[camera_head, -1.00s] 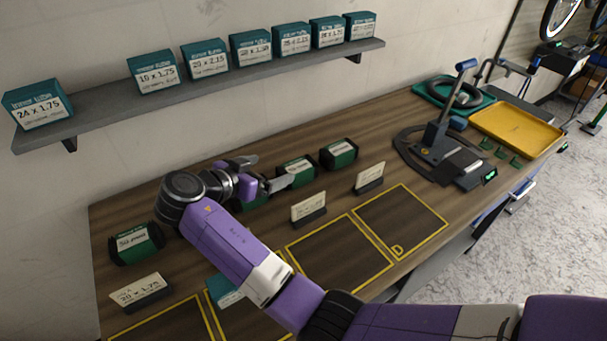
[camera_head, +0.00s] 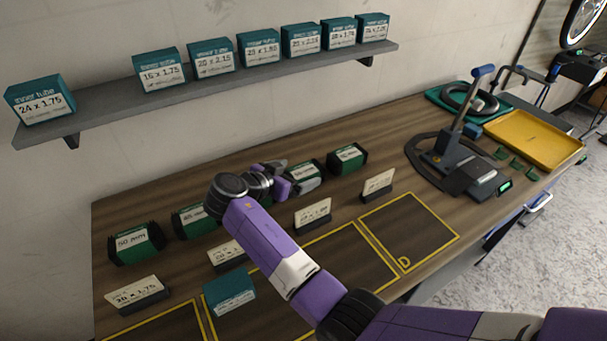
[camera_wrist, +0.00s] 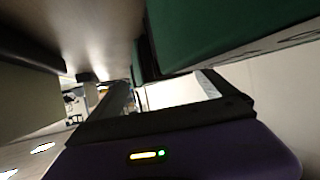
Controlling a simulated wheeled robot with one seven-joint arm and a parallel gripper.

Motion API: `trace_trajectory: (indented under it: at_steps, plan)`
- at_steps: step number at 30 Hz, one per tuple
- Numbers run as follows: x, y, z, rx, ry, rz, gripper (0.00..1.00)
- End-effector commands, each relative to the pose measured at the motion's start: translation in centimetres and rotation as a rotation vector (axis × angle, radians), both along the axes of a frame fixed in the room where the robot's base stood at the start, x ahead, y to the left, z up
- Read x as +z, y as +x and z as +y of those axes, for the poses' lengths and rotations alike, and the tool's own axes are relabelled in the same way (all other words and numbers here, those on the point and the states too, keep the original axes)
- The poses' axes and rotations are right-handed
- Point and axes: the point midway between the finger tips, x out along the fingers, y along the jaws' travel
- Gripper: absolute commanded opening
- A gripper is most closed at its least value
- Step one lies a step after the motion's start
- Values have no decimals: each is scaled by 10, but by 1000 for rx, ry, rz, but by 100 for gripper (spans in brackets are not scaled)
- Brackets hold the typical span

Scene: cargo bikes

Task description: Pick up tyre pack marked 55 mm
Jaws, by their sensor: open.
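Green tyre packs with black ends and white labels stand in a row along the back of the bench. The leftmost pack (camera_head: 136,242) reads 50 mm. A second pack (camera_head: 188,222) is partly behind my arm. Another pack (camera_head: 309,170) is right by my gripper, and the rightmost pack (camera_head: 347,158) stands clear. I cannot read their labels surely, so I cannot tell which is 55 mm. My gripper (camera_head: 293,176) is open, with its fingers close in front of the pack by it. A green pack (camera_wrist: 215,25) fills the upper right of the wrist view, near my gripper.
Label cards such as this one (camera_head: 312,214) stand before the packs. A teal box (camera_head: 230,292) lies near yellow-outlined bench areas. Teal inner tube boxes line the wall shelf (camera_head: 230,80). A black lever tool (camera_head: 452,155) and yellow tray (camera_head: 535,140) occupy the bench's right end.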

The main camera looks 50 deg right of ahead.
Motion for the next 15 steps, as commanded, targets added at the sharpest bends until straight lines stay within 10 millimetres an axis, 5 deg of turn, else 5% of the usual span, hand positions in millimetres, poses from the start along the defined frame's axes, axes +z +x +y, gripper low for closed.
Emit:
trace_trajectory:
  at_steps: [10, 15]
  plan:
    - [-5, 1, -7, 0, 0, -1, 95]
    - [-4, 1, -7, 0, 1, -1, 62]
